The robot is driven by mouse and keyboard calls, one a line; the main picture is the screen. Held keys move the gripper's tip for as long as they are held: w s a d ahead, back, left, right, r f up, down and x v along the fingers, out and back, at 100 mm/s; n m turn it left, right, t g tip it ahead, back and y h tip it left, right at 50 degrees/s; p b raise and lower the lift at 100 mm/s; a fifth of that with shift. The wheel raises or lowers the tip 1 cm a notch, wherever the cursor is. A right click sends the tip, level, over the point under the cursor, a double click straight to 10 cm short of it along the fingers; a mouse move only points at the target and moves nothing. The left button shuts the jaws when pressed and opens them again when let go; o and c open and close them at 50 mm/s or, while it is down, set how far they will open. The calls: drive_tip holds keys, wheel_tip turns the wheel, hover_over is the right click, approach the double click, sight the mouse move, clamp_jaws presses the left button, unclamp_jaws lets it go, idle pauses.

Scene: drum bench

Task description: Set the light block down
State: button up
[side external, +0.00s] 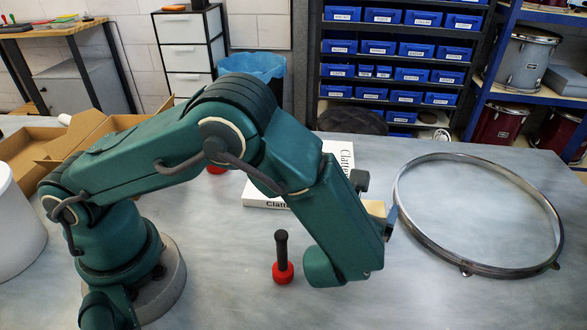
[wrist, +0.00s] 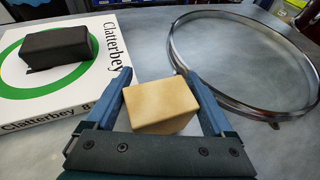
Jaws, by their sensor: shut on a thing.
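The light block (wrist: 160,103), pale wood, is between the two blue fingers of my gripper (wrist: 156,82) in the wrist view. The fingers are shut on its sides. In the side external view only a small part of the light block (side external: 375,208) shows past my arm, with a blue finger of my gripper (side external: 391,220) beside it. I cannot tell whether the block touches the bench.
A white box (wrist: 85,95) with a green ring and "Clatterbey" lettering lies left, a black block (wrist: 55,46) on it. A metal drum hoop (side external: 474,270) lies right. A black-handled red tool (side external: 283,268) stands near my arm. Bare grey bench (side external: 430,300) lies in front.

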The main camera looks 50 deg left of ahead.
drive_tip(key=shift+f, duration=0.4)
drive_tip(key=shift+f, duration=0.2)
drive_tip(key=o, duration=1.1)
drive_tip(key=shift+f, duration=0.1)
drive_tip(key=shift+o, duration=0.2)
